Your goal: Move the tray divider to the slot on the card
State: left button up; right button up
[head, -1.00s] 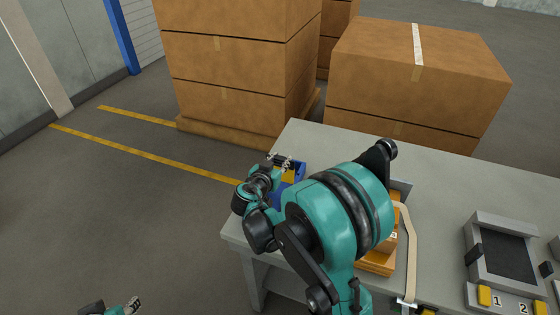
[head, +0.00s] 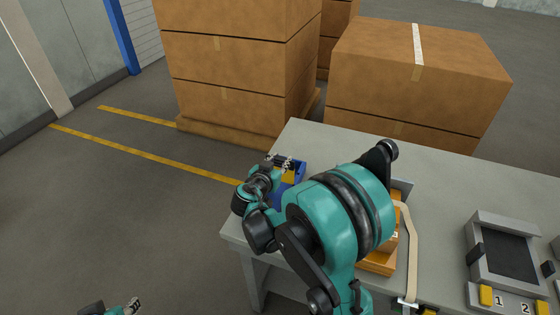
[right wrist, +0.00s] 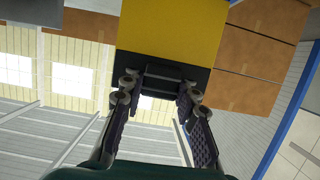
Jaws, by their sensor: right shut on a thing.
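The tray divider looks to be the yellow plate with a black edge (right wrist: 170,28) in the right wrist view. My right gripper (right wrist: 159,85) is shut on its black part, with one finger on each side. In the head view my right gripper (head: 280,162) is at the table's left end, by a blue bin (head: 300,171); a yellow patch (head: 289,177) shows there, probably the divider. I cannot make out the card or its slot; my right arm covers much of the table. My left gripper (head: 134,304) is small at the bottom left edge, away from the table; its opening is unclear.
The grey table (head: 440,187) has bare room behind my right arm. An orange-brown wooden block (head: 378,263) is partly hidden by that arm, with a beige strip (head: 411,245) beside it. A grey fixture numbered 1 and 2 (head: 505,222) stands at right. Large cartons (head: 415,75) are behind.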

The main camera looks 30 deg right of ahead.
jog(key=shift+f+b, duration=1.95)
jog(key=shift+f, duration=0.3)
jog(key=o, duration=1)
jog(key=v, duration=1.2)
